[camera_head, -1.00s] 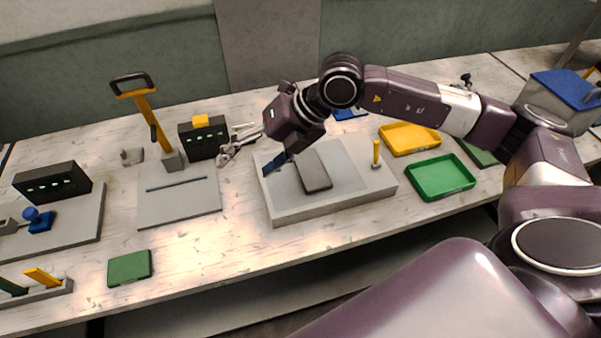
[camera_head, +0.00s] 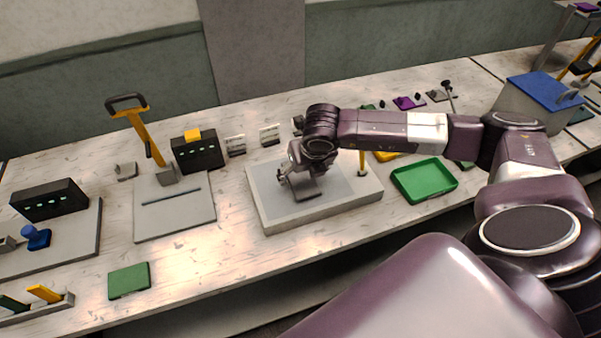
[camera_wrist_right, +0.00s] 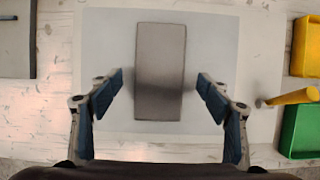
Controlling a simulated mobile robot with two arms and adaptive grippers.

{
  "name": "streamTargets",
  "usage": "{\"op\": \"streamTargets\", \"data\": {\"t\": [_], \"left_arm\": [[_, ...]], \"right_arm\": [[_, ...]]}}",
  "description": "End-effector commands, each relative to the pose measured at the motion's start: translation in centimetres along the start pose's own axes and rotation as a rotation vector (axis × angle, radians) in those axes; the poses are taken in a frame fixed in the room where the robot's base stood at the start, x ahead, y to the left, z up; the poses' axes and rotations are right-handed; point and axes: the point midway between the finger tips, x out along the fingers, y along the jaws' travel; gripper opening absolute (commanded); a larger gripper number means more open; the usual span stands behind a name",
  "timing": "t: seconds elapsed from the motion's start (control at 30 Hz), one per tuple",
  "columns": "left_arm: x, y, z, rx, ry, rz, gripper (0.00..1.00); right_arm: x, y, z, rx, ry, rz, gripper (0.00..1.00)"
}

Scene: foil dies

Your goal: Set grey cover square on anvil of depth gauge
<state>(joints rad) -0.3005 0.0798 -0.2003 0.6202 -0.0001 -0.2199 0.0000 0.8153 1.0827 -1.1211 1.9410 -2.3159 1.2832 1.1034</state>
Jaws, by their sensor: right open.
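A flat dark grey rectangular slab, which looks like the grey cover (camera_head: 308,190), lies on the pale top of a low light-grey block (camera_head: 325,214), apparently the depth gauge's anvil. In the right wrist view the cover (camera_wrist_right: 160,60) is nearly upright in the picture, very slightly turned against the paler square (camera_wrist_right: 108,60) under it. My right gripper (camera_head: 296,184) points down over the cover. In the wrist view its open blue-padded fingers (camera_wrist_right: 160,84) stand either side of the cover's near part, with gaps on both sides. My left gripper is out of view.
A yellow post (camera_head: 362,160) stands at the block's right side, close to my right arm. A green tray (camera_head: 424,181) and a partly hidden yellow tray (camera_head: 386,156) lie to the right. A grey plate with a yellow-handled tool (camera_head: 175,215) lies left. Bare table lies in front.

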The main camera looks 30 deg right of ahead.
Motion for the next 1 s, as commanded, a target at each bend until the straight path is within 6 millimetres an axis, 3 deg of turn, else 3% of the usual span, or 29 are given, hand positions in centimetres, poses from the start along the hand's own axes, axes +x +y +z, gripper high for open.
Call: {"op": "streamTargets", "data": {"t": [0.13,0.37,0.8,1.0], "left_arm": [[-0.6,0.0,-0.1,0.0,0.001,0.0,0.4],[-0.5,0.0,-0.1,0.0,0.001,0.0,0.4],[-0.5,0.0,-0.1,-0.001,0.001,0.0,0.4],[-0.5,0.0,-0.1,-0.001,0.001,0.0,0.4]], "right_arm": [[1.1,0.0,0.0,-0.001,0.001,0.0,0.71],[1.4,0.0,-0.1,-0.001,0.0,0.0,0.71],[1.4,0.0,0.0,-0.001,0.0,0.0,0.25],[1.3,0.0,0.0,-0.001,-0.001,0.001,0.21]]}}
